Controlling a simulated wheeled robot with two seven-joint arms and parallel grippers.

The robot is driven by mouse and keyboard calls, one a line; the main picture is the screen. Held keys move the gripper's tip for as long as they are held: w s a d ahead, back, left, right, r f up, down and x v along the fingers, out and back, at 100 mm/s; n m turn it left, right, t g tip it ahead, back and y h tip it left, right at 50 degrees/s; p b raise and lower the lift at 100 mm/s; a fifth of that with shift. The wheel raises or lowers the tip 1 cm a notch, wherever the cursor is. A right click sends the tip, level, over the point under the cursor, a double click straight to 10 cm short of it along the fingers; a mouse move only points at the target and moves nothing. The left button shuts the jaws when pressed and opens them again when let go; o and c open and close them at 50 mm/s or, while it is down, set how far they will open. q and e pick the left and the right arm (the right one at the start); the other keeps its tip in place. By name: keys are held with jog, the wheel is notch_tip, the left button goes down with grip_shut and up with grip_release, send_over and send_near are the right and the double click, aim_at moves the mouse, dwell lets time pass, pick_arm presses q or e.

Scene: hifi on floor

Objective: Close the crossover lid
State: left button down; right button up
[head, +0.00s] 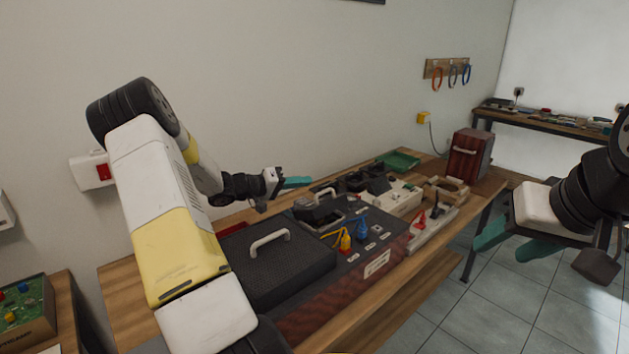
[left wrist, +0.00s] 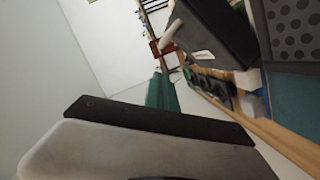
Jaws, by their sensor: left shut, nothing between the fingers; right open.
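On the workbench, a dark unit (head: 350,262) has a large perforated black panel (head: 297,272) with a pale handle, lying flat. Behind it a smaller dark lid (head: 304,204) with a pale handle appears raised, though its exact angle is hard to tell. I take this as the crossover lid; a dark panel with a pale handle also shows tilted in the left wrist view (left wrist: 212,38). My left gripper (head: 296,182) is shut and empty, above and just behind the smaller lid; contact is not visible. My right gripper (head: 512,244) is open and empty, off the bench's right side.
Yellow and blue plugs (head: 346,242) stand on the unit. Right of it are a pale box (head: 397,198), a wooden frame (head: 446,190), a green tray (head: 398,161) and a dark red case (head: 468,155). The wall is close behind; tiled floor (head: 500,300) lies clear in front.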

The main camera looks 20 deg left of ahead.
aim_at(312, 206)
pick_arm(q)
jog(key=shift+s+d+f+m, duration=0.1)
jog(key=shift+s+d+m, duration=0.4)
jog(key=shift+d+m, duration=0.25)
jog(key=shift+s+d+f, duration=0.25)
jog(key=shift+s+d, duration=0.1)
jog(key=shift+d, duration=0.3)
jog(key=shift+s+d+f, duration=0.2)
jog(key=shift+s+d, duration=0.1)
jog(key=shift+d, duration=0.3)
